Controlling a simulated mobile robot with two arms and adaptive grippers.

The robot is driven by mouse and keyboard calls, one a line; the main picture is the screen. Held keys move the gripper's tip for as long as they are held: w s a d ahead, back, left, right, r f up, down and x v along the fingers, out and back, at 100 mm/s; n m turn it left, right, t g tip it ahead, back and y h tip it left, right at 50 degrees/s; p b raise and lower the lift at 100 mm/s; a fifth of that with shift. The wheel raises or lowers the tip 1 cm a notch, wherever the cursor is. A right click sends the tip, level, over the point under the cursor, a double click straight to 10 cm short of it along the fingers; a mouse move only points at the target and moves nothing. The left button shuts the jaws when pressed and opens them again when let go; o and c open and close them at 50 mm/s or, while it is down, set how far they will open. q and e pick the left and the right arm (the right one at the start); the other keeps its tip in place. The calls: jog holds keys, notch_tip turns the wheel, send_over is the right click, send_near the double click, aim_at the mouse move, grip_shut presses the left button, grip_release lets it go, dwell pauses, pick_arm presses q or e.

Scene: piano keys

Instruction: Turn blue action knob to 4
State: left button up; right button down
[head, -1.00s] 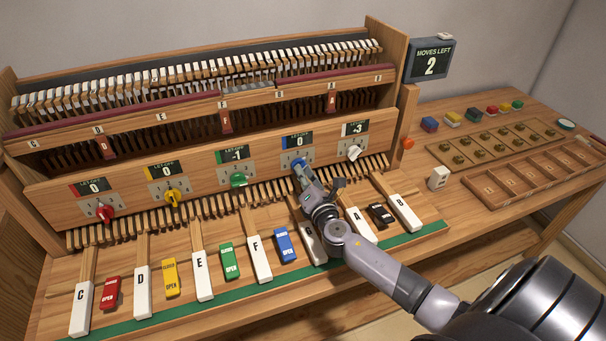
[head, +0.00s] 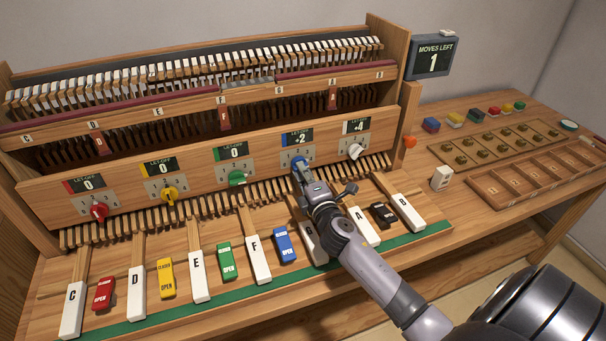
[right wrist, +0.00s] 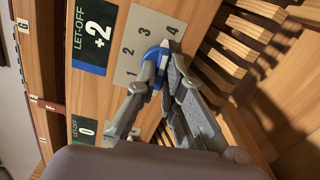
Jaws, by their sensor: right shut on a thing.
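The blue action knob (head: 299,162) is on the front panel, under a display (head: 298,138) that reads +2. In the right wrist view the blue knob (right wrist: 153,53) sits on a plate (right wrist: 128,77) marked 1 to 4. Its pale pointer tip is close to the 4. My right gripper (head: 303,176) is shut on the knob; its fingers (right wrist: 157,75) lie on both sides of it and hide part of it. My left gripper is not in view.
Red (head: 99,211), yellow (head: 169,192), green (head: 236,177) and white (head: 355,151) knobs share the panel. A screen (head: 434,58) reads MOVES LEFT 1. Lettered keys lie below my right arm. Trays and small coloured blocks are on the right bench.

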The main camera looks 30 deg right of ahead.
jog(key=shift+m, duration=0.5)
jog(key=c, duration=1.7)
grip_release()
jog(key=shift+s, duration=0.1)
jog(key=v, duration=1.2)
